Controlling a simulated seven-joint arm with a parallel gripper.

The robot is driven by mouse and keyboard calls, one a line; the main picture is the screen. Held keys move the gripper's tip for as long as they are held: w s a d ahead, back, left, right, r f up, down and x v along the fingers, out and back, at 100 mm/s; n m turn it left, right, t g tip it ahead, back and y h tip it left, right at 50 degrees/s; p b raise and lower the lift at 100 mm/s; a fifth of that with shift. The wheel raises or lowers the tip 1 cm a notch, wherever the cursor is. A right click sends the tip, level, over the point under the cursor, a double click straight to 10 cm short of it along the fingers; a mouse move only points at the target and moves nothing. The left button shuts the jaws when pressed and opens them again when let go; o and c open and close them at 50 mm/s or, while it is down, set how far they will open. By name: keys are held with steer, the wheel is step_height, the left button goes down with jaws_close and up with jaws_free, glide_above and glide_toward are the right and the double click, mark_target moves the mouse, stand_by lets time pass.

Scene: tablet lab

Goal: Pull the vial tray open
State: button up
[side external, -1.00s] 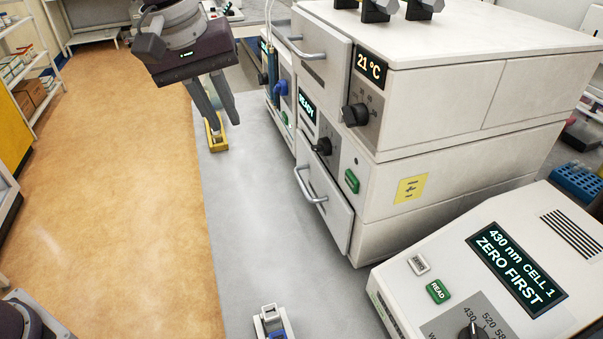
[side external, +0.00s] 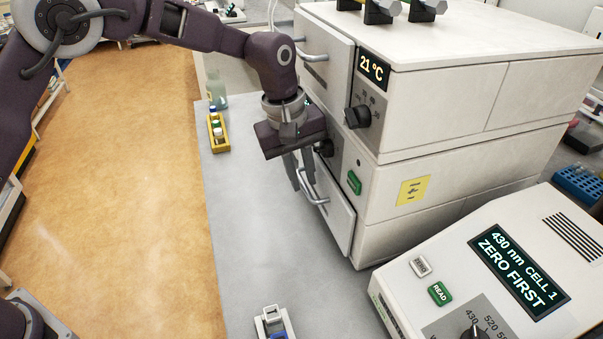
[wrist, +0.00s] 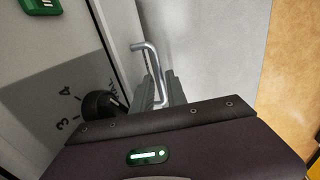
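The lower drawer (side external: 338,218) of the white instrument, apparently the vial tray, has a silver bar handle (side external: 313,197) on its front. The drawer looks shut, and its inside is hidden. My gripper (side external: 302,186) points down at this handle, with its fingers a little apart. In the wrist view, the handle (wrist: 151,60) runs down between the fingertips of my gripper (wrist: 161,83). The fingers appear to be on either side of the bar with a gap between them. I cannot tell whether either finger touches it.
A dark knob (side external: 355,116) and a green button (side external: 354,182) are on the instrument's front. A yellow rack (side external: 218,133) stands at the back left of the grey bench. A white holder (side external: 273,324) is at the front. The bench between them is clear.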

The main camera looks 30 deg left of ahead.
jaws_close()
steer(key=shift+r, duration=0.1)
stand_by(1.2)
